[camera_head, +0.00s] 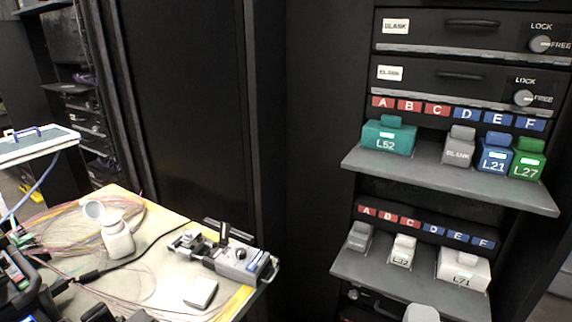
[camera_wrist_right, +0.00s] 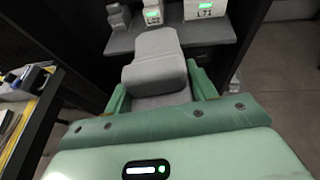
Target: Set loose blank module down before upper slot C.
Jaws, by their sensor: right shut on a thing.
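A grey loose module (camera_wrist_right: 155,62) sits between the green fingers of my right gripper (camera_wrist_right: 160,88), which is shut on it. The face toward me shows no readable label. In the head view a light grey piece (camera_head: 421,314), seemingly this module, shows at the bottom edge, in front of and below the lower shelf. The upper shelf (camera_head: 430,170) has a bare gap below the red C label (camera_head: 436,109), between the teal L52 module (camera_head: 388,138) and a grey BLANK module (camera_head: 459,148). My left gripper is not in view.
Blue L21 (camera_head: 494,155) and green L27 (camera_head: 527,161) stand right of the BLANK. The lower shelf (camera_head: 380,277) holds a small grey module (camera_head: 360,236), a white one (camera_head: 402,251) and white L71 (camera_head: 463,271). A bench (camera_head: 150,275) with a splicer (camera_head: 235,262) stands left.

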